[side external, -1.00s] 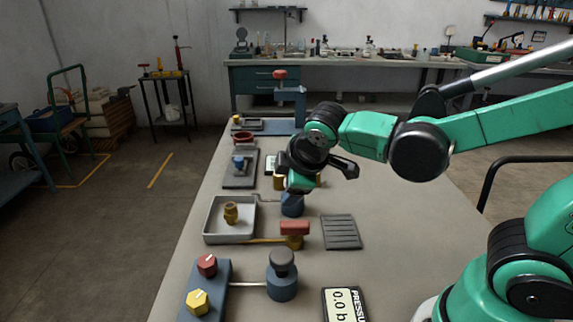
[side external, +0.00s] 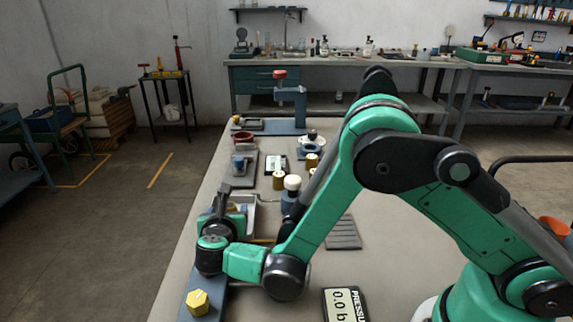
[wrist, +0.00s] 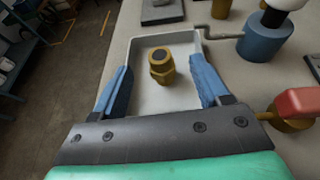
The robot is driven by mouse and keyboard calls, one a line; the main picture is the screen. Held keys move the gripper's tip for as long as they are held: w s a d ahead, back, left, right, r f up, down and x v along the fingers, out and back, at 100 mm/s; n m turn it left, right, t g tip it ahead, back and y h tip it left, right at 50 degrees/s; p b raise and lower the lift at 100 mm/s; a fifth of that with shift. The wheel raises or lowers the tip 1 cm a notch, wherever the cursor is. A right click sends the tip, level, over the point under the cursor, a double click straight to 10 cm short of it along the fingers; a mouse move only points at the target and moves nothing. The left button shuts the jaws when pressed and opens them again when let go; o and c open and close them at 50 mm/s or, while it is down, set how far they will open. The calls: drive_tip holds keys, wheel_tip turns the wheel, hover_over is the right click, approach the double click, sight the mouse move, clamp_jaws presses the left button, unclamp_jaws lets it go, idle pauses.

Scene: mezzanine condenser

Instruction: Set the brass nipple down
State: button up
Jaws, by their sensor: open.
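The brass nipple (wrist: 161,66), a yellow-brown fitting with a hex collar and a dark bore, stands in the shallow pale tray (wrist: 186,97). In the wrist view it lies between the two blue fingers of my gripper (wrist: 158,78), with a clear gap on each side. My gripper is open and holds nothing. In the side view my gripper (side external: 230,203) is at the tray, and it and my arm hide the nipple and most of the tray.
A red-handled brass valve (wrist: 296,103) sits close to the right of the tray. A blue post with a white top (side external: 291,190) stands behind it. A yellow knob (side external: 197,302) is in front of my gripper. A grey ribbed mat (side external: 343,232) lies to the right.

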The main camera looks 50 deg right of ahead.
drive_tip(key=shift+x, duration=1.4)
clamp_jaws()
drive_tip(key=shift+r, duration=0.15)
wheel_tip(320, 180, up, 19)
drive_tip(key=s+d+r+n+t+y, duration=0.2)
drive_tip(key=s+d+r+n+y, duration=0.2)
drive_tip(key=s+d+r+y, duration=0.1)
drive_tip(key=shift+s+d+n+t, duration=0.2)
drive_tip(key=shift+s+n+t, duration=0.1)
drive_tip(key=shift+t, duration=0.1)
